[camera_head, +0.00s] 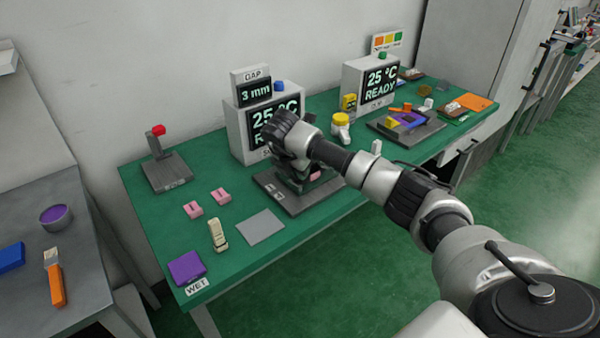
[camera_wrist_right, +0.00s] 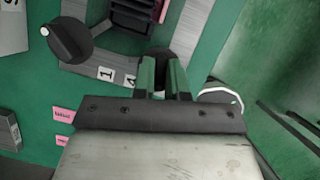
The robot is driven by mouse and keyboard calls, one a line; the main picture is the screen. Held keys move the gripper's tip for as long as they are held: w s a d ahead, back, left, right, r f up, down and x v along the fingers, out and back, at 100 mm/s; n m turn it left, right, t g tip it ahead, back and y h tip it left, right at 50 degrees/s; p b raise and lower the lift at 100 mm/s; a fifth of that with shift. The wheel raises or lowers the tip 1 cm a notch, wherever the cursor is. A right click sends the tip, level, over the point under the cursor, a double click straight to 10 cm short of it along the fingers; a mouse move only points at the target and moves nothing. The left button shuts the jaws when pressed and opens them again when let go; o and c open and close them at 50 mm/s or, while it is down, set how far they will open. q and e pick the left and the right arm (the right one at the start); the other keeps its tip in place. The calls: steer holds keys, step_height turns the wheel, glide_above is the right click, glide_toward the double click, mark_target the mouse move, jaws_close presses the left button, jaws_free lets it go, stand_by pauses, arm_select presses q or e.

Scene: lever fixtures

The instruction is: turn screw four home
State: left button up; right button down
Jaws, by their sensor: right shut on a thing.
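The grey fixture plate (camera_head: 272,190) lies on the green table under my right arm, below the GAP display. In the right wrist view the plate (camera_wrist_right: 82,66) carries number labels, a 1 (camera_wrist_right: 106,73) and a 4 (camera_wrist_right: 130,79). My right gripper (camera_wrist_right: 164,72) is shut on a dark round screw head (camera_wrist_right: 158,54) beside the label 4. The fingers hide most of this head. A dark round knob with a pale tip (camera_wrist_right: 68,42) stands left of label 1. In the head view my right wrist covers the fixture's middle. My left gripper is not in view.
A GAP display (camera_head: 254,91) reads 3 mm, above a larger screen partly hidden by my wrist. Pink blocks (camera_head: 221,195), a grey sheet (camera_head: 260,228) and a lever fixture (camera_head: 166,172) lie left. A yellow-lidded jar (camera_head: 341,130) stands right of my wrist.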

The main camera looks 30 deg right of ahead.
steer(key=m+g, duration=0.1)
steer(key=m, duration=0.1)
steer(key=m+g, duration=0.1)
steer(key=m, duration=0.2)
steer(key=shift+w+r+m+b, duration=0.2)
steer(key=shift+m+b, duration=0.1)
steer(key=shift+b, duration=0.1)
steer(key=m+g, duration=0.1)
steer(key=m, duration=0.2)
steer(key=m+g, duration=0.1)
steer(key=m, duration=0.1)
steer(key=shift+m+y, duration=0.4)
steer(key=shift+m, duration=0.3)
steer(key=c, duration=1.2)
jaws_free()
steer(key=shift+f, duration=0.15)
steer(key=shift+o, duration=0.2)
steer(key=v, duration=1.1)
steer(key=shift+w, duration=0.2)
steer(key=shift+d+f, duration=0.1)
